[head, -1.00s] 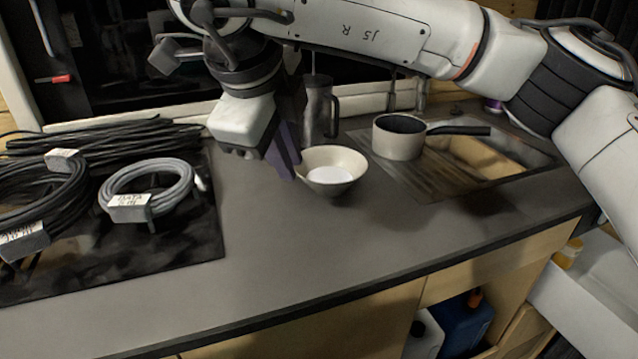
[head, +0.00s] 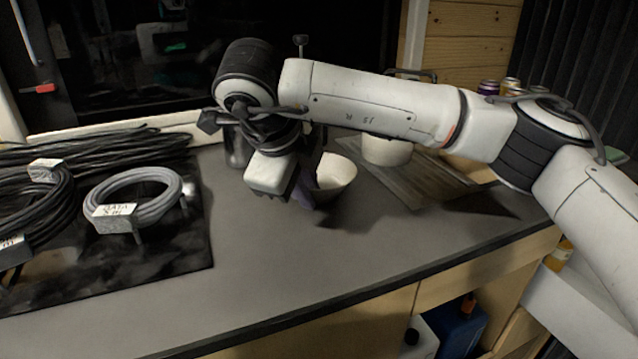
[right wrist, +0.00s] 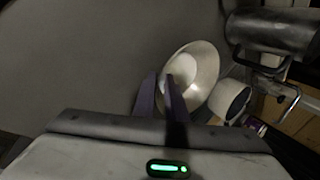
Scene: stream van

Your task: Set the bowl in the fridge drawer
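The two purple fingers of the right gripper (right wrist: 161,78) are apart, one outside the near rim and one over the bowl's inside. I cannot tell whether they touch the rim. A white, bin-like part (head: 580,312) shows low at the right beyond the counter; I cannot tell whether it is the fridge drawer. My left gripper is not in view.
A light pot (head: 387,150) stands behind the bowl by the ribbed drainer (head: 425,183). A dark metal jug (head: 237,148) is behind my gripper. Coiled cables (head: 135,195) lie on a black mat at left. The front middle of the counter (head: 270,265) is clear.

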